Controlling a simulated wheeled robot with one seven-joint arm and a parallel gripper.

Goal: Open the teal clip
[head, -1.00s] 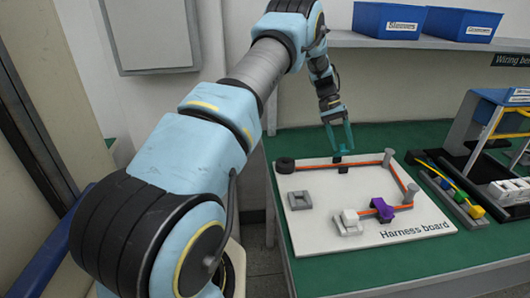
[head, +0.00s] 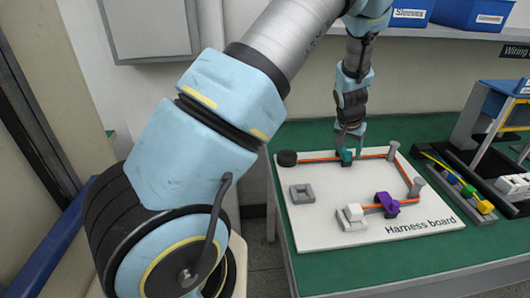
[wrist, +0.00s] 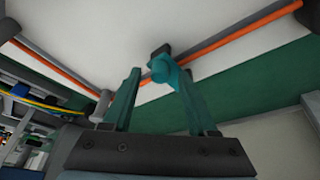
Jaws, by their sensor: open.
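The teal clip (head: 347,156) sits at the back edge of the white harness board, on the line of the orange cable (head: 375,156). In the wrist view, the clip (wrist: 161,68) shows a rounded teal part against a dark block. My gripper (head: 349,158) is low over the board at the clip, fingers pointing down. In the wrist view, my gripper (wrist: 150,76) has its two teal fingers apart, with the clip near the right fingertip. The right finger overlaps the clip there, so I cannot tell whether they touch. Whether the clip is open or closed is unclear.
The harness board (head: 335,215) lies on a green bench. A purple clip (head: 386,204) with a white connector (head: 354,212) is near its front. Grey posts (head: 418,186) stand at the right, an empty grey holder (head: 301,194) at the left. A dark tray (head: 458,180) lies right of the board.

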